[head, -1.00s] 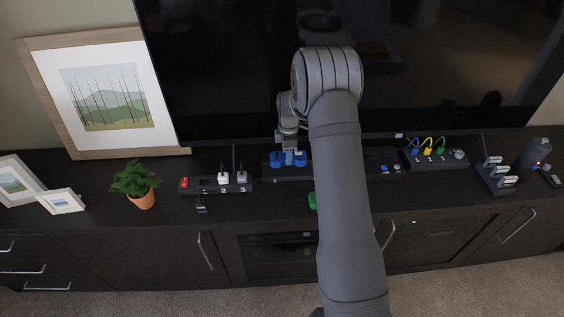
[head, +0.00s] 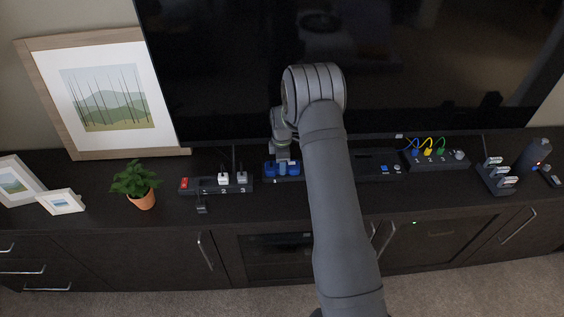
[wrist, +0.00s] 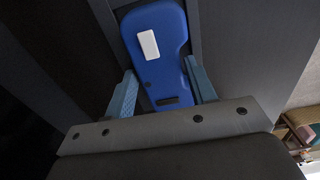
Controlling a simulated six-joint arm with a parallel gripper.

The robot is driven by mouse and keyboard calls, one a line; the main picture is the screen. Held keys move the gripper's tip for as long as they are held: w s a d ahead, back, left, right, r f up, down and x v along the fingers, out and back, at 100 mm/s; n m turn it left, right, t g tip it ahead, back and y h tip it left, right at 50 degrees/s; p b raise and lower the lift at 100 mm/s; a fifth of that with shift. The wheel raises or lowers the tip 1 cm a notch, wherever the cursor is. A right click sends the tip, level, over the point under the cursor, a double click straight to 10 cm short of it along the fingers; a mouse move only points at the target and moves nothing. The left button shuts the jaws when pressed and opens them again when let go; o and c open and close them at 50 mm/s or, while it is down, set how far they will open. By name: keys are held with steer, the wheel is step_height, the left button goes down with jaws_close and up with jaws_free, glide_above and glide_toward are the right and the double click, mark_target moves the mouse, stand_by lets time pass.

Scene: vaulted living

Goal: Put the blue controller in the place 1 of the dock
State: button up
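The blue controller (head: 269,171) is at the left end of the long dark dock (head: 368,163), by the number 1. My arm hides the middle of the dock.
A power strip (head: 212,190) with white plugs and a potted plant (head: 143,197) stand to the left. A box with coloured cables (head: 433,160) and a charging stand (head: 497,185) are to the right. The television (head: 220,80) rises close behind.

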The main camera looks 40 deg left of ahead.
steer(key=shift+o, duration=1.1)
step_height(320, 180, up, 12)
steer(key=shift+r, duration=0.15)
step_height(320, 180, down, 12)
steer(key=shift+r, duration=1.85)
steer(key=shift+f, duration=0.1)
